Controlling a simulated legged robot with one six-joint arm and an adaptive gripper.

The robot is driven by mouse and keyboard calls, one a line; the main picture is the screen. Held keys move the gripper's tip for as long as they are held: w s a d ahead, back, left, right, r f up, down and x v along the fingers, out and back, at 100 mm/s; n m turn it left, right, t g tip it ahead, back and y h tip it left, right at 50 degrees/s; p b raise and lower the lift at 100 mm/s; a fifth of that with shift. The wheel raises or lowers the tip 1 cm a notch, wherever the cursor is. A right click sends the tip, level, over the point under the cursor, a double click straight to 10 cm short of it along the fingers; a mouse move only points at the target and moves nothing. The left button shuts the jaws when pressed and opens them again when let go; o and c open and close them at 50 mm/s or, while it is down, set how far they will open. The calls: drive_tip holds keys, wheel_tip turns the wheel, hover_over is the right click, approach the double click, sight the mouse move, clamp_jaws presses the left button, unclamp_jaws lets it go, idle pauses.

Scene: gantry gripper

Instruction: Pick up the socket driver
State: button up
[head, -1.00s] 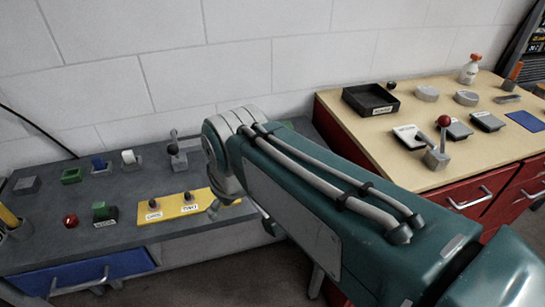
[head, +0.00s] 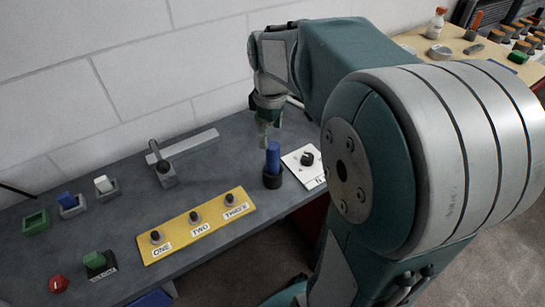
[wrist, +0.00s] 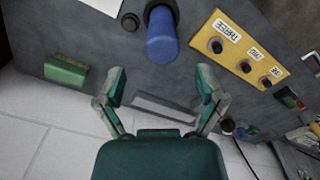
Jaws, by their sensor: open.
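The socket driver appears to be the upright blue-handled tool (head: 273,157) in a dark round holder (head: 272,180) on the grey bench. In the wrist view its blue handle (wrist: 162,38) shows at the top, ahead of the fingers. My gripper (head: 266,128) hangs over the bench behind the tool, close to it. In the wrist view my gripper (wrist: 161,84) is open, its two fingers wide apart with nothing between them. The handle lies beyond the fingertips. The tool's lower end is hidden in the holder.
A yellow panel (head: 197,224) with three black knobs lies left of the tool, and a white dial plate (head: 305,166) right of it. A lever (head: 162,166) stands at the back left. A green block (wrist: 66,70) shows left in the wrist view. The wall runs close behind.

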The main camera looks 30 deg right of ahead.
sight(273, 157)
wheel_tip(273, 157, down, 3)
drive_tip(key=shift+a+r, duration=0.1)
drive_tip(key=shift+a, duration=0.05)
drive_tip(key=f, duration=0.4)
drive_tip(key=shift+s+f, duration=0.2)
drive_tip(key=shift+s, duration=0.15)
drive_tip(key=shift+d+f, duration=0.25)
drive_tip(key=shift+f, duration=0.05)
drive_tip(key=shift+a, duration=0.1)
clamp_jaws()
drive_tip(key=shift+r, duration=0.1)
